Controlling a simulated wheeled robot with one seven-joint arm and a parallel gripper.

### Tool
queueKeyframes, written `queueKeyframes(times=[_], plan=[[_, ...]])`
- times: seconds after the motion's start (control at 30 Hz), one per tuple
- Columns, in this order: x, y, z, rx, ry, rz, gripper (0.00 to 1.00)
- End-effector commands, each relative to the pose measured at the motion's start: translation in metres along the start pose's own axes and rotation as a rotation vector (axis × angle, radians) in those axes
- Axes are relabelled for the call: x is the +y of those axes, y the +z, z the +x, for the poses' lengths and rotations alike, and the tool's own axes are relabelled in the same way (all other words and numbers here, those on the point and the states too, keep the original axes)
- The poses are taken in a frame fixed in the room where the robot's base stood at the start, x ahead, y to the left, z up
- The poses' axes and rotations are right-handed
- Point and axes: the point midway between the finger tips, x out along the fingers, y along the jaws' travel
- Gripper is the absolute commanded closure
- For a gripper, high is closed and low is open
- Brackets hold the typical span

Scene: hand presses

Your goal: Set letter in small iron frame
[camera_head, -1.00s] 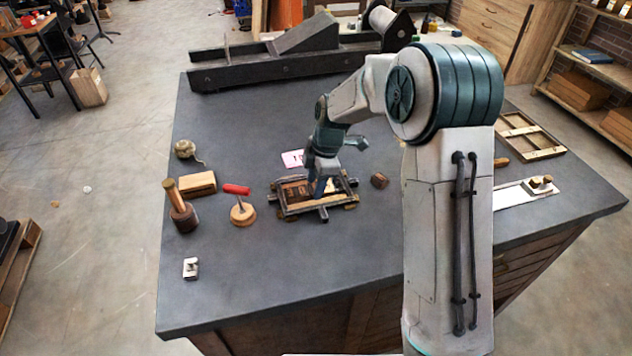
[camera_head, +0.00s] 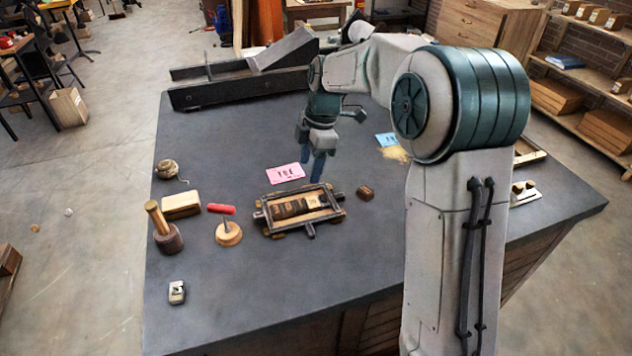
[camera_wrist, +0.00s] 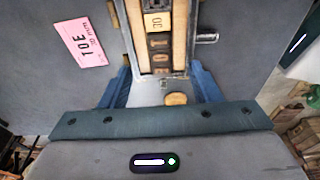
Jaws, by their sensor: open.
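The small iron frame (camera_head: 312,230) lies flat on the dark bench. Inside it, a row of dark letter blocks (camera_head: 291,208) sits between pale wooden strips. The frame (camera_wrist: 186,40) also fills the upper middle of the wrist view, with several blocks in a column, the farthest one (camera_wrist: 154,22) paler. A pink card (camera_head: 287,173) reading "TOE" lies behind the frame. A small brown block (camera_head: 366,192) lies right of the frame. My gripper (camera_head: 313,163) is open and empty, raised above the bench just behind the frame; its blue fingers are apart in the wrist view (camera_wrist: 162,88).
A blue card (camera_head: 387,139) lies behind right, partly hidden by my arm. A long press (camera_head: 240,85) spans the back.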

Motion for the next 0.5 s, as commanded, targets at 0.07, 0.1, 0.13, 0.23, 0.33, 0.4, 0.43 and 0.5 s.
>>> queueKeyframes(times=[0.07,0.1,0.13,0.23,0.33,0.4,0.43,0.5], plan=[[0.0,0.0,-0.003,0.0,0.001,0.0,0.43],[0.0,0.0,-0.004,0.0,0.002,0.0,0.43],[-0.001,0.0,-0.005,-0.001,0.003,0.004,0.43],[-0.009,0.001,-0.011,-0.013,0.012,0.052,0.43],[-0.029,0.005,-0.023,-0.04,0.036,0.179,0.43],[-0.05,0.009,-0.034,-0.064,0.062,0.312,0.43],[-0.06,0.011,-0.038,-0.073,0.076,0.376,0.43],[-0.086,0.017,-0.048,-0.091,0.112,0.531,0.43]])
